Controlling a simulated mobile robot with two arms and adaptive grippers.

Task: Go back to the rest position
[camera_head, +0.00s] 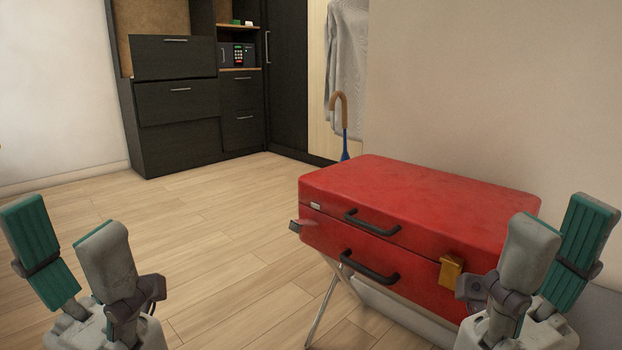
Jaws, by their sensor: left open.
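My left gripper (64,225) is at the lower left, fingers pointing up and spread apart, with nothing between them. Only bare wood floor shows around it. My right gripper (566,217) is at the lower right, also pointing up with its fingers apart and empty. It overlaps the right end of a red suitcase (420,200) in the picture and hides part of it. I see no contact between them, but the distance is hard to tell. The suitcase is closed, with dark handles and a brass latch (451,271).
The suitcase rests on a folding metal stand (322,308) beside the wall. Dark cabinets (190,105) with a small safe (238,55) stand at the back. An umbrella (343,125) and a grey garment (347,70) are behind the suitcase. The floor (215,245) at centre left is clear.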

